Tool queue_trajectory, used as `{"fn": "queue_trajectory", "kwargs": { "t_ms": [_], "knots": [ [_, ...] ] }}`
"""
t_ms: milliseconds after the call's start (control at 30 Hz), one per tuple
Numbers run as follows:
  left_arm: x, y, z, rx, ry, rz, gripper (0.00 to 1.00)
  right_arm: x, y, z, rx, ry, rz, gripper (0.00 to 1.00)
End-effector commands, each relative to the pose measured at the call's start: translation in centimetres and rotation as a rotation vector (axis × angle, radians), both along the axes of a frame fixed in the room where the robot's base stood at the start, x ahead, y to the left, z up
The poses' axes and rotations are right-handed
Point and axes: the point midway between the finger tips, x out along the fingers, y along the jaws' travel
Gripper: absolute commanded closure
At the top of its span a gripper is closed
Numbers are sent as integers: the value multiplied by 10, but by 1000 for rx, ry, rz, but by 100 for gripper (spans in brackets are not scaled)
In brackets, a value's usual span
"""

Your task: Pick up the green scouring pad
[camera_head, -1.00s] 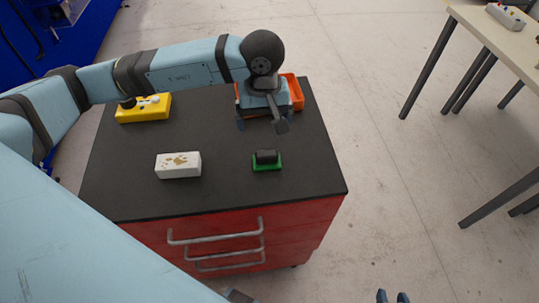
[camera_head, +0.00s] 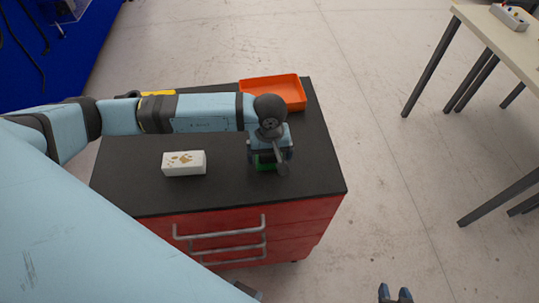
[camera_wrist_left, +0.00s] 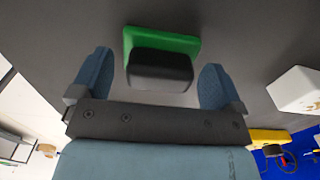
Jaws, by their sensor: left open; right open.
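The green scouring pad (camera_wrist_left: 188,43) lies on the dark cabinet top, with a black block (camera_wrist_left: 160,70) on it. In the head view the pad (camera_head: 265,164) is mostly hidden behind my left gripper (camera_head: 268,160). In the left wrist view my left gripper (camera_wrist_left: 155,80) is open, one finger on each side of the pad and block, with a gap on both sides. I cannot tell how high the fingertips are above the top. My right gripper (camera_head: 395,294) is open and empty at the bottom edge of the head view, over the floor.
A white block with brown marks (camera_head: 184,163) lies left of the pad. An orange tray (camera_head: 272,92) stands at the back right of the cabinet top (camera_head: 220,193). A yellow object (camera_head: 158,93) is partly hidden behind my left arm. A table (camera_head: 500,40) stands at the right.

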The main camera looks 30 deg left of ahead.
Motion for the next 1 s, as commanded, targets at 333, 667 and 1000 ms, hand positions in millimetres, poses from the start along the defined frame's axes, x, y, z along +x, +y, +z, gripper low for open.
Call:
{"fn": "queue_trajectory", "kwargs": {
  "t_ms": [333,667,1000],
  "knots": [
    [0,0,-1,-1,-1,0,34,0,1,-1,0,1,1,57],
    [0,0,-1,-1,-1,1,60,-1,0,-2,-1,4,1,57],
    [2,0,20,-1,-5,1,60,-1,0,-6,-1,4,0,57]
  ]
}}
